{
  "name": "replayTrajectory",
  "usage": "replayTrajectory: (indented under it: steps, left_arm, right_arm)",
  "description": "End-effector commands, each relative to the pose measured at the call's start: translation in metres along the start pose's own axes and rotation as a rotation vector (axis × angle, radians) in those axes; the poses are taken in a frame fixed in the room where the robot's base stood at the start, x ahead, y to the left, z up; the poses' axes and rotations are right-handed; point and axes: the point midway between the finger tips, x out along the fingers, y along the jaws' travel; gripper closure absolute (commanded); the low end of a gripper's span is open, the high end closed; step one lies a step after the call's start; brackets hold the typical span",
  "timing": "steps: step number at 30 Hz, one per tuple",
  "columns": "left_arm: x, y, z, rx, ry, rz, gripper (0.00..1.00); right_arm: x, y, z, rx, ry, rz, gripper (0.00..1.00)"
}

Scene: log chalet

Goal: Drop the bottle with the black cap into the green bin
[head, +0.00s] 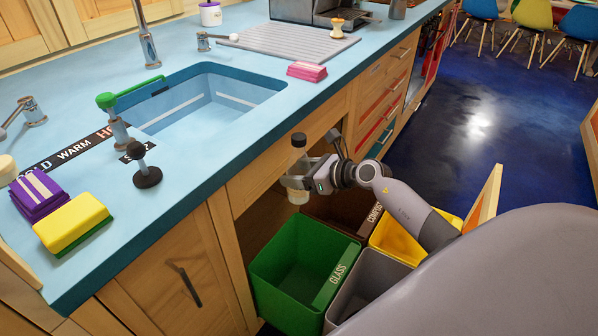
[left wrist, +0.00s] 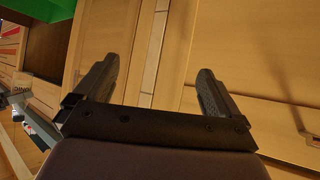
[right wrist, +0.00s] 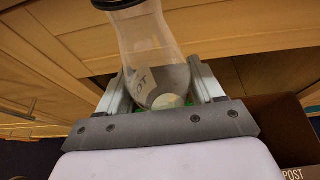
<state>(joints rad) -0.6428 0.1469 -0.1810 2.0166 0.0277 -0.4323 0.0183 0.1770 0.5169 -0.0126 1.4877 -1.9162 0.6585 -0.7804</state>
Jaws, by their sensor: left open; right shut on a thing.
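The clear bottle with the black cap (head: 298,166) is upright in my right gripper (head: 305,181). The right gripper is shut on it, above the bins and close to the cabinet front. In the right wrist view the bottle (right wrist: 155,50) stands between the fingers, with a pale label and its dark cap at the top edge. The green bin (head: 285,262), marked GLASS, is below and slightly left of the bottle. It looks empty. My left gripper (left wrist: 155,95) is open and empty, facing wooden cabinet fronts in the left wrist view; it is outside the head view.
A grey bin (head: 370,283) stands right of the green one. A brown bin (head: 338,208), marked COMPOST, and a yellow bin (head: 392,240) stand behind. The blue counter (head: 200,165) overhangs on the left, with sponges and a sink. An open wooden door panel (head: 485,200) stands at right.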

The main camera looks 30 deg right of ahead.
Motion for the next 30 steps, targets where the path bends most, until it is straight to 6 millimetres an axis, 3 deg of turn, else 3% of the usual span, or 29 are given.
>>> replayTrajectory:
  steps: [5,6,9,20,30]
  left_arm:
    - [0.0,-0.001,-0.001,0.001,-0.001,0.0,0.03]
    - [0.0,-0.001,-0.001,0.001,-0.001,-0.001,0.03]
    - [0.0,-0.001,-0.001,0.001,0.0,-0.001,0.03]
    - [0.0,-0.002,-0.003,0.002,0.006,-0.004,0.03]
    - [-0.003,-0.004,-0.005,0.004,0.007,-0.007,0.03]
  right_arm:
    - [0.0,0.0,0.002,-0.001,-0.002,-0.001,0.72]
    - [0.0,0.0,0.002,-0.001,-0.002,-0.001,0.3]
    - [0.0,0.0,0.002,-0.001,-0.002,-0.001,0.04]
    - [-0.004,0.0,0.0,-0.001,0.001,0.0,0.04]
    - [-0.048,0.0,0.0,-0.003,0.002,0.0,0.04]
